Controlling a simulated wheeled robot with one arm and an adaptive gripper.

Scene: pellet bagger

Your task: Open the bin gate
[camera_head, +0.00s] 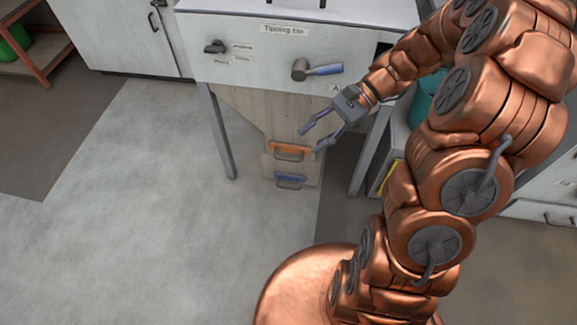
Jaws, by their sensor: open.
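The tipping bin (250,60) is a pale cabinet on legs, labelled "Tipping bin", with a tapering hopper (262,112) below its front panel. At the hopper's lower end is a plate with an orange handle (291,151). Below it is a second plate with a blue handle (290,181). No readable label tells which of them is the gate. My gripper (310,142) is open and empty, its fingers pointing down and left. Its fingertips are close to the orange handle's upper right side; whether they touch it I cannot tell.
A blue-gripped lever (320,69) and a dark knob (214,46) are on the bin's front panel. The bin's legs (222,135) stand left and right of the hopper. A teal container (420,98) is behind my arm. The floor (130,210) at left is clear.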

